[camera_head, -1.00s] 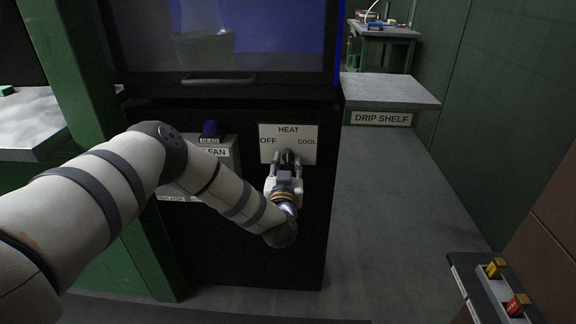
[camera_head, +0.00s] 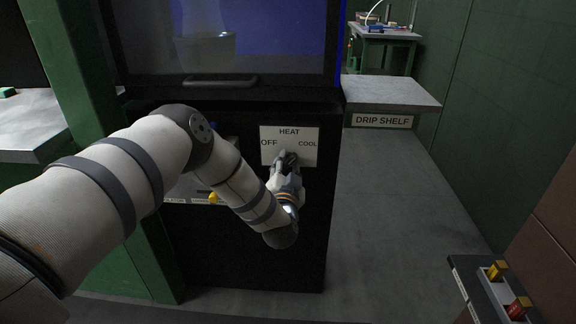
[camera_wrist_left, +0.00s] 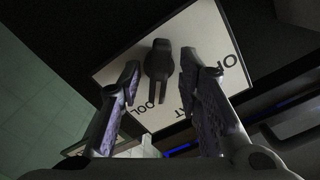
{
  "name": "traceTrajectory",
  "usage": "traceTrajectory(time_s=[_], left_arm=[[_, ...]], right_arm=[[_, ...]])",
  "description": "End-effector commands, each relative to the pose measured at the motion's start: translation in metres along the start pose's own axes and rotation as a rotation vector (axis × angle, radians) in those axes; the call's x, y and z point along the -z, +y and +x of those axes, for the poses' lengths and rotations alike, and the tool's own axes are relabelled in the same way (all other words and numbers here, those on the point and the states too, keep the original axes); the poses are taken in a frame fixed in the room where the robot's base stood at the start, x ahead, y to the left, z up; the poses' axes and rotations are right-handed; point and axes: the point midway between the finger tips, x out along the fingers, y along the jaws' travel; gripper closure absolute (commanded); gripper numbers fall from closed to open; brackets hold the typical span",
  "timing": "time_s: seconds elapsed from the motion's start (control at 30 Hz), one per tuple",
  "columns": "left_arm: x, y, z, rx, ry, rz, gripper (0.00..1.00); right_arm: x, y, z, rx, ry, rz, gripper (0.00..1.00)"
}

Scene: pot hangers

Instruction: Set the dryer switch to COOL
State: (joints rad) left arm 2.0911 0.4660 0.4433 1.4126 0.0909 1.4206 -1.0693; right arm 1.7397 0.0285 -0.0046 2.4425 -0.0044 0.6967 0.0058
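The dryer's white switch plate (camera_head: 308,133) is on the black cabinet front, with HEAT at the top, OFF at the left and COOL at the right. My left gripper (camera_head: 287,160) is at the plate's lower middle and hides most of the switch in the head view. In the left wrist view the dark switch knob (camera_wrist_left: 158,62) lies between the two fingers of my left gripper (camera_wrist_left: 160,72). The fingers are apart, with a narrow gap on each side of the knob. My right gripper is not in view.
A panel with a yellow knob (camera_head: 213,197) is left of the plate, partly behind my left arm. Above is the dryer's window with a handle (camera_head: 220,80). The drip shelf (camera_head: 390,93) is at the right. A box with yellow and red switches (camera_head: 494,290) stands at lower right.

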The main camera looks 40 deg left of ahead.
Motion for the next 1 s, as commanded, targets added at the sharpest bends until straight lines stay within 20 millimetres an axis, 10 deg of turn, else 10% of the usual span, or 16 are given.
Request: traceTrajectory(time_s=[1.0], left_arm=[[0.000,0.001,-0.051,-0.001,0.000,-0.004,0.67]], right_arm=[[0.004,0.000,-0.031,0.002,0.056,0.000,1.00]])
